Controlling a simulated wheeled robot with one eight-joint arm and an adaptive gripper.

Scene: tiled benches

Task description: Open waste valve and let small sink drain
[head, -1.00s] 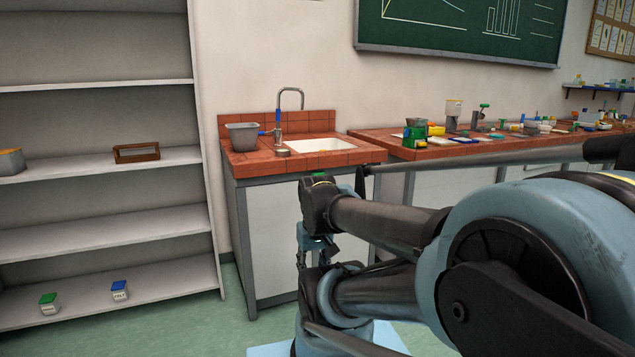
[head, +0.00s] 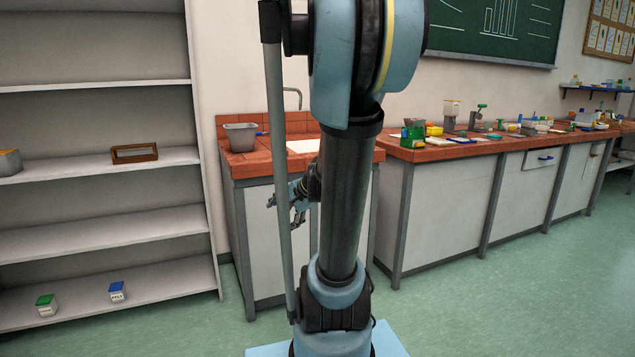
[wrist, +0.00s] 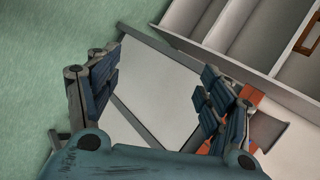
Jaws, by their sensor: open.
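The small sink (head: 304,146) is a white basin in the red-tiled bench top (head: 250,166), partly hidden behind my arm. A grey curved tap (head: 292,93) rises behind it, with its lower part hidden. A small blue part (head: 262,133) shows beside the grey tub; I cannot tell whether it belongs to a valve. The waste valve cannot be made out, nor can any water. My gripper (head: 298,214) is open and empty in front of the sink cabinet, below the bench top. In the wrist view its spread fingers (wrist: 155,90) frame the white cabinet front.
A grey tub (head: 241,137) stands on the bench's left end; it also shows in the wrist view (wrist: 268,131). A tall white shelf unit (head: 100,165) stands left. A long bench (head: 450,150) with many small items runs right. The green floor (head: 490,300) at right is clear.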

